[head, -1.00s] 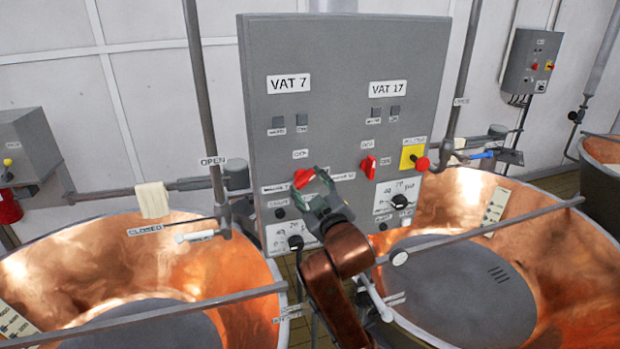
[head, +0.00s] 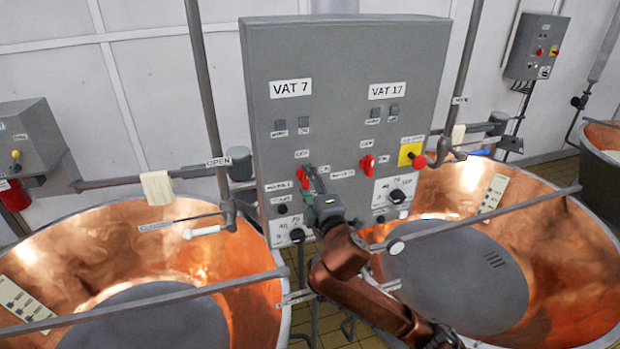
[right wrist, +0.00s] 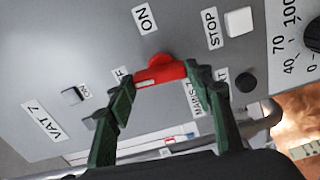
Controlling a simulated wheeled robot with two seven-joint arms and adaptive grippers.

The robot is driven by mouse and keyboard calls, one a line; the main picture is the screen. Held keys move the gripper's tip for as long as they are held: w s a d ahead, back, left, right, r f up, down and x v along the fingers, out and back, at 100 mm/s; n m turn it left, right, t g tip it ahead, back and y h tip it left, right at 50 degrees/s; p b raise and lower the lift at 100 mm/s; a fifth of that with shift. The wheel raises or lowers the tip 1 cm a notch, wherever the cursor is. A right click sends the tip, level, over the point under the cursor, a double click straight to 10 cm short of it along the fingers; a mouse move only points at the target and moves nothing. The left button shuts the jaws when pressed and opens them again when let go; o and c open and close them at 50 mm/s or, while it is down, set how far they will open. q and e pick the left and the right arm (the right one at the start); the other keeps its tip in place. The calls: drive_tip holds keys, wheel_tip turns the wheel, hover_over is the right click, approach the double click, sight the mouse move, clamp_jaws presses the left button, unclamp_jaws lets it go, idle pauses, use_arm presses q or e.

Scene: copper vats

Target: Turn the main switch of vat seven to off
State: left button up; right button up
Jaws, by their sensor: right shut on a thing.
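The main switch of vat seven is a red handle (head: 302,176) on the grey panel, under the VAT 7 plate (head: 291,87). My right gripper (head: 309,183) is at this switch and partly covers it. In the right wrist view the red handle (right wrist: 160,73) lies between the two fingers of my right gripper (right wrist: 162,84), which are shut on it. The handle lies along the line between the fingers, one end towards a partly hidden label ending in F (right wrist: 122,76). The ON label (right wrist: 145,18) is off to the handle's side. My left gripper is out of view.
The similar red vat 17 switch (head: 367,164) is to the right, with a red button on a yellow plate (head: 411,154) beyond. Copper vats stand left (head: 235,262) and right (head: 560,240), with bars (head: 150,302) across them. A white-handled valve (head: 205,231) is left of the panel.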

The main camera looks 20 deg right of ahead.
drive_tip(key=shift+n+p, duration=0.35)
drive_tip(key=shift+n, duration=0.25)
drive_tip(key=o, duration=1.2)
drive_tip(key=shift+c, duration=0.2)
drive_tip(key=s, duration=1.2)
drive_tip(key=shift+d, duration=0.2)
